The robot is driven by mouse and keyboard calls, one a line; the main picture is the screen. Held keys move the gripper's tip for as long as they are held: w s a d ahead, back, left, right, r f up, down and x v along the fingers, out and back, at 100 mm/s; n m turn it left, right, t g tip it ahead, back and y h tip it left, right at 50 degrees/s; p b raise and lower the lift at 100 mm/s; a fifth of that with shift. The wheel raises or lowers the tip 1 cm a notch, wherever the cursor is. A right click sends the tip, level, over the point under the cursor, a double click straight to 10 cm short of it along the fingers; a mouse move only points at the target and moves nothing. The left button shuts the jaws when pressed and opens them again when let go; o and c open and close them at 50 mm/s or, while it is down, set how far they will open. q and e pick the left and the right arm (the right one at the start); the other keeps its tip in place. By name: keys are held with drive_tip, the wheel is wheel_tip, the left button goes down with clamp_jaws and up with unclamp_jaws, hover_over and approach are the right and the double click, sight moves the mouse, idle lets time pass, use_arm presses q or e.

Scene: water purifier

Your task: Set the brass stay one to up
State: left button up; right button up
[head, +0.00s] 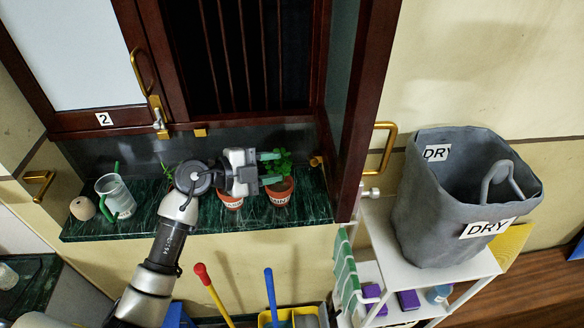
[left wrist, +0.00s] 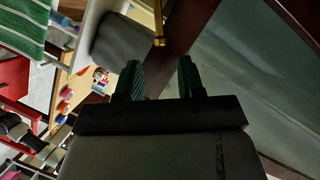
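My left gripper (head: 271,168) is open over the green marble sill, its fingers pointing right, in front of a potted plant. In the left wrist view the two fingers (left wrist: 160,78) are apart with nothing between them. A thin brass bar (left wrist: 159,25) shows beyond the fingertips there. In the head view a small brass fitting (head: 317,160) sits at the foot of the open right window sash, right of my fingertips and apart from them. A brass handle (head: 383,148) is on that sash's outer side. I cannot tell which brass part is stay one. No right gripper shows.
Potted herbs (head: 280,190), a glass with a green straw (head: 116,196) and a beige pot (head: 83,208) stand on the sill (head: 150,225). A plate marked 2 (head: 104,119) is by the left brass latch (head: 157,112). A grey DRY bin (head: 425,210) stands right.

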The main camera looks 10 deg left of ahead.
sight(311, 160)
use_arm(q)
drive_tip(key=shift+v, duration=1.05)
drive_tip(key=shift+c, duration=0.3)
drive_tip(key=shift+f+b, duration=0.15)
drive_tip(key=shift+b, duration=0.2)
drive_tip(key=shift+c, duration=1.1)
drive_tip(key=d+f+m+h+b, duration=0.1)
drive_tip(key=f+m+b, duration=0.1)
drive_tip(key=b, duration=0.2)
drive_tip(key=s+d+f+m+t+h+b, duration=0.1)
drive_tip(key=f+m+b, duration=0.1)
drive_tip(key=m+b, duration=0.1)
drive_tip(key=d+f+m+t+h+b, duration=0.1)
drive_tip(key=d+f+m+h+b, duration=0.1)
drive_tip(key=b, duration=0.3)
drive_tip(key=shift+s+f+m, duration=0.35)
drive_tip(key=shift+f+m, duration=0.05)
drive_tip(key=shift+f, duration=0.2)
clamp_jaws()
wheel_tip(311, 160, down, 7)
drive_tip(key=s+m+t+h+b, duration=0.1)
drive_tip(key=m+t+b, duration=0.5)
drive_tip(key=b, duration=0.6)
drive_tip(key=w+d+r+t+p, duration=0.1)
drive_tip(key=w+d+r+p, duration=0.3)
drive_tip(key=w+r, duration=0.4)
drive_tip(key=shift+d+r+p, duration=0.3)
drive_tip(key=shift+r+p, duration=0.15)
drive_tip(key=shift+p, duration=0.2)
